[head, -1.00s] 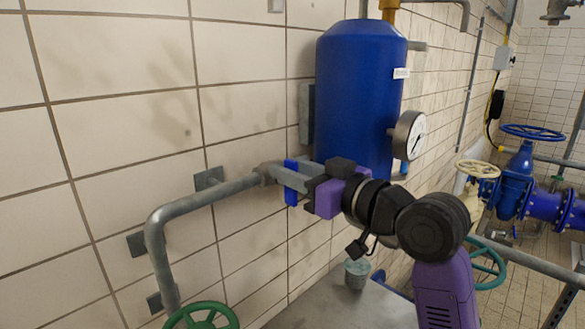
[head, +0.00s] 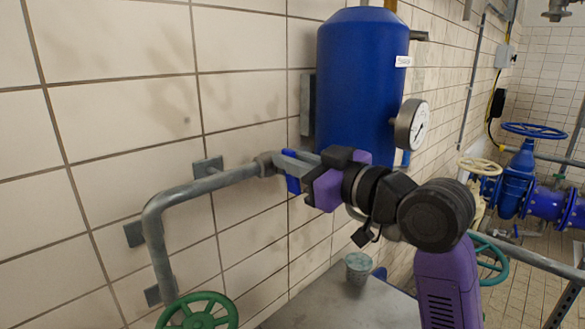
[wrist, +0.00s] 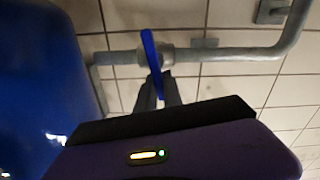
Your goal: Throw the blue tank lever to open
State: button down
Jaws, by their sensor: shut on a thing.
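The blue tank lever (head: 293,184) sits on the grey pipe left of the blue tank (head: 362,85). In the head view, my gripper (head: 286,164) reaches it from the right, and its grey fingers cover the lever's middle. In the wrist view, the lever (wrist: 151,50) is a narrow blue bar crossing the pipe, slightly tilted. My fingers (wrist: 157,88) are close together at its near end, shut on it. The exact contact is partly hidden by the fingers.
The grey pipe (head: 215,182) runs along the tiled wall and bends down at left. A green handwheel (head: 198,312) is below. A pressure gauge (head: 411,125) sticks out from the tank, close above my wrist. A cup (head: 358,266) stands on the grey tabletop (head: 325,303).

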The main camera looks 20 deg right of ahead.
aim_at(267, 172)
jog(key=n+b, duration=0.3)
jog(key=a+n+b, duration=0.1)
jog(key=shift+s+f+n, duration=0.2)
jog(key=shift+f+n, duration=0.1)
jog(key=shift+f, duration=0.1)
jog(key=n+b, duration=0.3)
jog(key=b, duration=0.1)
jog(key=shift+s+a+f+n, duration=0.1)
jog(key=shift+a+f+n, duration=0.15)
jog(key=shift+f+n, duration=0.05)
jog(key=n+b, duration=0.3)
jog(key=shift+s+a+f+n, duration=0.1)
jog(key=shift+a+f+n, duration=0.1)
jog(key=shift+f+n, duration=0.15)
jog(key=shift+a+f+n+b, duration=0.1)
jog(key=shift+f+n+b, duration=0.1)
jog(key=shift+n+b, duration=0.7)
jog(key=shift+f+n+b, duration=0.15)
jog(key=shift+n+b, duration=0.55)
jog(key=shift+n, duration=0.55)
jog(key=c, duration=1.5)
grip_release()
